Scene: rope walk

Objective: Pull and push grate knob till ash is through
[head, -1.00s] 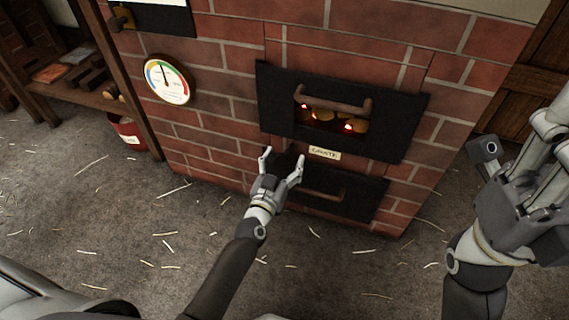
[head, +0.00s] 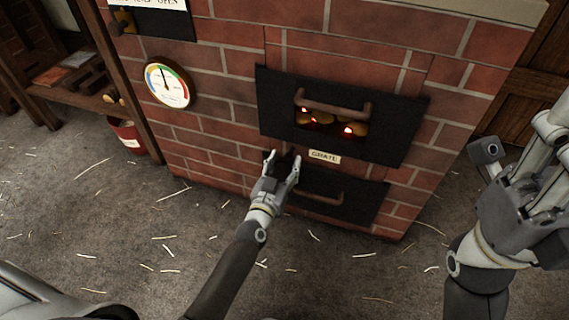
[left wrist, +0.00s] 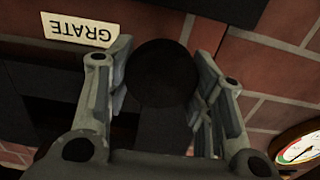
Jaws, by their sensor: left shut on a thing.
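The dark round grate knob (left wrist: 160,72) sits between the fingers of my left gripper (head: 283,160), which is shut on it. In the left wrist view the pads of the left gripper (left wrist: 160,85) flank the knob on both sides. In the head view the knob is mostly hidden by the fingers. The cream GRATE label (head: 324,157) is just right of the gripper; it also shows upside down in the left wrist view (left wrist: 76,30). Glowing coals (head: 340,125) show in the firebox opening above. My right gripper (head: 520,165) is open and empty at the right.
The black firebox door (head: 400,128) has a brown bar handle (head: 335,105). A lower black door (head: 362,200) also has a handle. A dial gauge (head: 168,82) is on the brick wall. A red bucket (head: 127,138) stands left. Straw bits litter the open floor.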

